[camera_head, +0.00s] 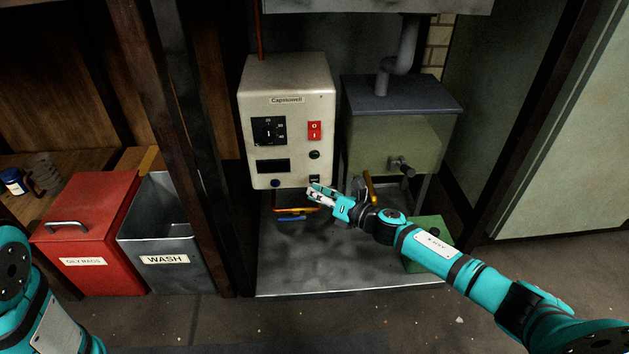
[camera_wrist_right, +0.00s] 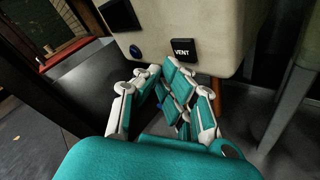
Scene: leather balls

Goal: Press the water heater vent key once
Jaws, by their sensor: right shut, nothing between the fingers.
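The water heater (camera_head: 287,122) is a cream box marked "Capstowell", with a dial, a red rocker switch and a dark display on its front. Its vent key is a small black key at the lower right of the front (camera_head: 314,179); in the right wrist view the key (camera_wrist_right: 183,49) reads "VENT". My right gripper (camera_head: 313,192) is shut and empty, just below the heater's lower front edge near the key. In the right wrist view its fingers (camera_wrist_right: 162,80) are just below and left of the key, apparently apart from it. My left gripper is out of view.
A blue knob (camera_head: 275,183) is left of the key, and a round dark green button (camera_head: 314,155) is above it. A green tank (camera_head: 395,140) with a tap stands right. A red bin (camera_head: 88,225) and a grey WASH bin (camera_head: 165,235) stand left. The metal floor tray (camera_head: 330,265) is mostly clear.

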